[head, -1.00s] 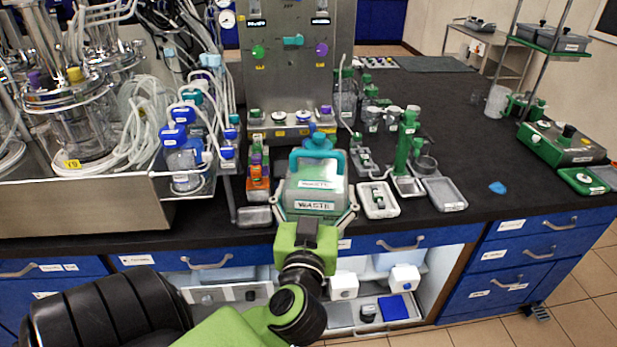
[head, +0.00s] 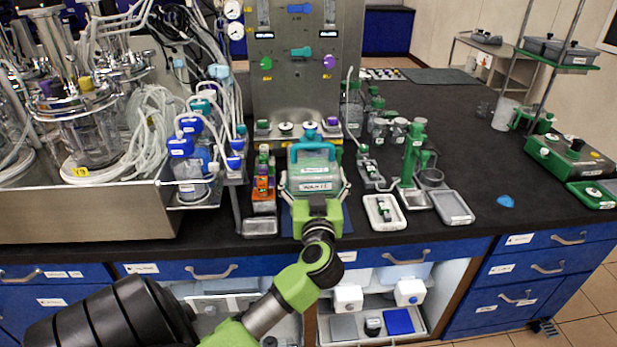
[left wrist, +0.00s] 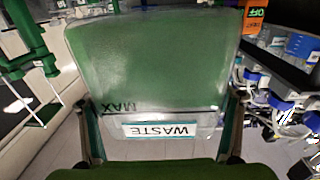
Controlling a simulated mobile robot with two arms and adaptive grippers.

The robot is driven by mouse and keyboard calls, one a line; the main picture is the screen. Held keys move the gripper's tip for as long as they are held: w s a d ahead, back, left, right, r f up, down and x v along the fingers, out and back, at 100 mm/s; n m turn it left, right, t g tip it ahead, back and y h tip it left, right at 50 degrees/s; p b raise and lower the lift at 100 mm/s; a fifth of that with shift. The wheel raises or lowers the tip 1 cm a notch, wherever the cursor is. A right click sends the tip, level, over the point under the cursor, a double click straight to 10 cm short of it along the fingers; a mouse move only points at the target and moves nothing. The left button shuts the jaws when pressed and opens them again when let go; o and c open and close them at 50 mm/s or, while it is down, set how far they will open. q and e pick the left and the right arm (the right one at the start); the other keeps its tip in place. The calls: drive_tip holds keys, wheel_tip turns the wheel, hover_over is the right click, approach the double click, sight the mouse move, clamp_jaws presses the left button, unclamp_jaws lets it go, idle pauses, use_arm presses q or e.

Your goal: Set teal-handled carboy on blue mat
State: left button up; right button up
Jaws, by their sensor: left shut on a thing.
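The teal-handled carboy (head: 314,174) is a clear box-shaped vessel with a green tint, a teal cap and a WASTE label. My left gripper (head: 316,191) is shut on it, one finger on each side, and holds it upright. The carboy fills the middle of the left wrist view (left wrist: 150,70), where its WASTE label and MAX line show. The blue mat (head: 346,218) shows in part at the bench's front, below and beside the carboy and gripper. Whether the carboy's base touches the mat is hidden. My right gripper is not in view.
A white tray (head: 385,225) and a grey tray (head: 453,208) lie to the right. The steel panel (head: 304,80) stands behind.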

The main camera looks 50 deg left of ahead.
use_arm(q)
drive_tip(key=shift+w+a+f+b, duration=0.25)
drive_tip(key=shift+w+a+f, duration=0.2)
drive_tip(key=shift+w+f, duration=0.35)
drive_tip(key=shift+w+a+f+b, duration=0.2)
drive_tip(key=shift+w+a+f, duration=0.35)
drive_tip(key=shift+f, duration=0.35)
drive_tip(key=shift+w+f+b, duration=0.1)
drive_tip(key=shift+f+b, duration=0.4)
drive_tip(key=shift+f, duration=1.1)
drive_tip(key=o, duration=2.1)
drive_tip(key=shift+d+f, duration=0.15)
drive_tip(key=shift+f, duration=0.1)
drive_tip(key=shift+r, duration=0.1)
